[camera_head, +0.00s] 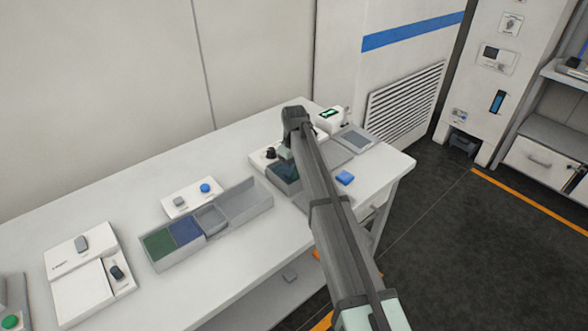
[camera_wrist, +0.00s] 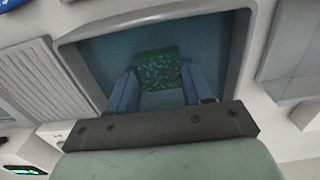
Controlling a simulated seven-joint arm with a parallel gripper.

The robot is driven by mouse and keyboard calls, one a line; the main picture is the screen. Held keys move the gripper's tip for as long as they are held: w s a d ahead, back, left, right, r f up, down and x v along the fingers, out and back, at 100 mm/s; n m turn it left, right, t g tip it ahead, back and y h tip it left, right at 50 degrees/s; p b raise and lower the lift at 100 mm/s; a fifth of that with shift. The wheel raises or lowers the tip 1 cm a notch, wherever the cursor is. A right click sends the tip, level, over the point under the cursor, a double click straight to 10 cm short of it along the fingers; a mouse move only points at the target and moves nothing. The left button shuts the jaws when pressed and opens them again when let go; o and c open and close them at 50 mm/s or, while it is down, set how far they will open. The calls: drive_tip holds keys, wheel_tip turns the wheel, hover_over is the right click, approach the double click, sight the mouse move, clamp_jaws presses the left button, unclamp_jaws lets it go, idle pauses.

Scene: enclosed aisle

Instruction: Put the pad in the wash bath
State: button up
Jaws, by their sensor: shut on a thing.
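The pad (camera_wrist: 158,68) is a green, speckled square piece between the fingertips in the wrist view. My gripper (camera_wrist: 160,86) is shut on it, with one blue-grey finger on each side. The wash bath (camera_wrist: 160,17) is a grey-rimmed basin with a dark teal inside, and the pad shows within its outline. I cannot tell whether the pad touches the bottom. In the head view my gripper (camera_head: 285,153) points down at the bath (camera_head: 287,171), and my arm hides part of it. The pad cannot be made out in the head view.
A tray (camera_head: 210,224) with green, blue and grey compartments lies to the left. White units with knobs stand near it and at the far left (camera_head: 84,280). A blue block (camera_head: 344,177) lies right of my arm. A small device with a green screen (camera_head: 329,115) stands behind.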

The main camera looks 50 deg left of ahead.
sight(294, 172)
drive_tip(key=shift+f, duration=0.1)
drive_tip(key=o, duration=1)
drive_tip(key=shift+o, duration=0.2)
wheel_tip(294, 172, up, 12)
